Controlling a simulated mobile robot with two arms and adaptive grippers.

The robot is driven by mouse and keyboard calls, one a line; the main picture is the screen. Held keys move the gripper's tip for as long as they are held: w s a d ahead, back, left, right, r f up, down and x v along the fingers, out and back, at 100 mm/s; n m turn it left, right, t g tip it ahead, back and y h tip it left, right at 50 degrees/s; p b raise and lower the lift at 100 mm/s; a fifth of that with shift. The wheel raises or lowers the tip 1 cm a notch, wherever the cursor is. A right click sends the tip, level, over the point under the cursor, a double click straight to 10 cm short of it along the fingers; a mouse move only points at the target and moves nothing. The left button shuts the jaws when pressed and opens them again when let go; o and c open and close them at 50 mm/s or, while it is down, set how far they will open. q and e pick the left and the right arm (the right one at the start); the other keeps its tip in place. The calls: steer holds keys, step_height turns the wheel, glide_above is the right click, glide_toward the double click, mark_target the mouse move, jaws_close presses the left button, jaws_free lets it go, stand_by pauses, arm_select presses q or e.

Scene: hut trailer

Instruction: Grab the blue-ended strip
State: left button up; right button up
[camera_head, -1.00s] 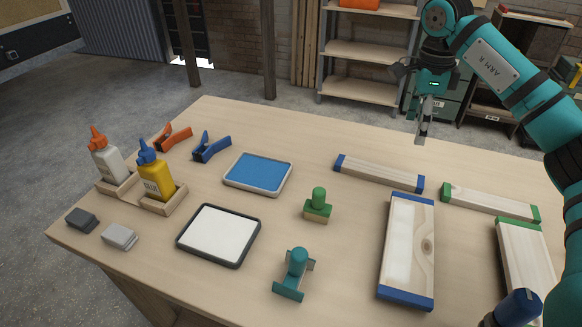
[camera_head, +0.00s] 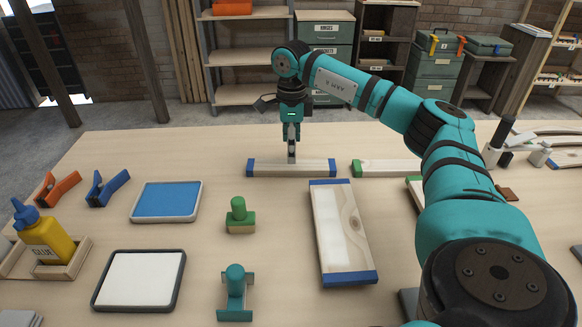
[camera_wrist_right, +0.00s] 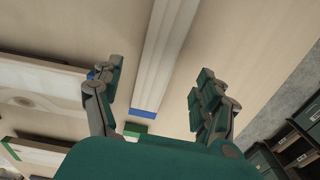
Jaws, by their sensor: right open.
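The blue-ended strip (camera_head: 270,169) is a narrow pale wooden bar with blue ends, lying flat left to right on the table. My left gripper is out of view.
A wider blue-ended board (camera_head: 343,236) lies just in front of the strip. A green-ended strip (camera_head: 385,167) lies close to its right. A green-handled stamp (camera_head: 239,216), a blue pad (camera_head: 166,201) and a white pad (camera_head: 139,280) lie to the left. The table behind the strip is clear.

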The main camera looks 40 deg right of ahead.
mark_target(291, 168)
steer(key=f, duration=0.5)
steer(key=shift+w+a+f+p, duration=0.1)
steer(key=shift+a+f+p, duration=0.15)
steer(key=shift+f+p, duration=0.1)
steer(key=shift+r, duration=0.1)
steer(key=shift+c, duration=0.4)
steer(key=c, duration=1.2)
